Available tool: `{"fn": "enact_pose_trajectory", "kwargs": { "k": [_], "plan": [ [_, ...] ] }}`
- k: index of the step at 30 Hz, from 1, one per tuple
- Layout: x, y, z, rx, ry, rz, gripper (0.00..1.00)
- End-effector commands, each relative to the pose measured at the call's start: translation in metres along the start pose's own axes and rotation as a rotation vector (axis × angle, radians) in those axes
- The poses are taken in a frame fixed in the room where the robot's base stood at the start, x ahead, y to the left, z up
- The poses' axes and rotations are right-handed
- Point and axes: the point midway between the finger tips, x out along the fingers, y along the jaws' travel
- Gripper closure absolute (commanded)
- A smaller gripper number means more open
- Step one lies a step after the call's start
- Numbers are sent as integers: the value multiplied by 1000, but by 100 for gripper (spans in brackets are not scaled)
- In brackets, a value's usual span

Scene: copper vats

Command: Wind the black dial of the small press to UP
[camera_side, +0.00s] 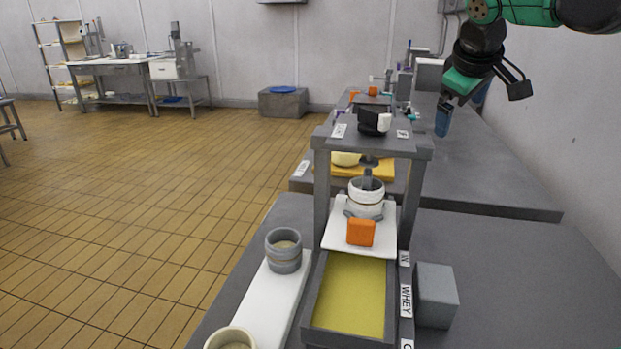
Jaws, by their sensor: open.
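The small press is a grey frame (323,190) with a flat top plate on the near bench. Its black dial (370,120) sits on the top plate, with a white part on its right side. A small label lies left of the dial (339,130) and another lies right of it (403,133); both are too small to read surely. Under the plate, a grey plunger (368,164) reaches down to a white ringed mould (366,203). My gripper (482,100) is open at the upper right, above and right of the dial and apart from it.
An orange block (361,232) sits on a white board before the mould. A yellow-floored whey tray (350,290) lies in front. A grey block (436,294) stands to its right, a grey ringed mould (283,250) to its left. Equipment crowds the bench behind the press.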

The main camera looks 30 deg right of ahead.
Motion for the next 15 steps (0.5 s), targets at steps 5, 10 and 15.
{"fn": "enact_pose_trajectory", "kwargs": {
  "k": [5,10,15],
  "plan": [
    [20,-19,28,-84,18,39,0],
    [32,-51,43,-128,54,-21,0],
    [41,-85,58,-92,112,-122,0]
  ]
}}
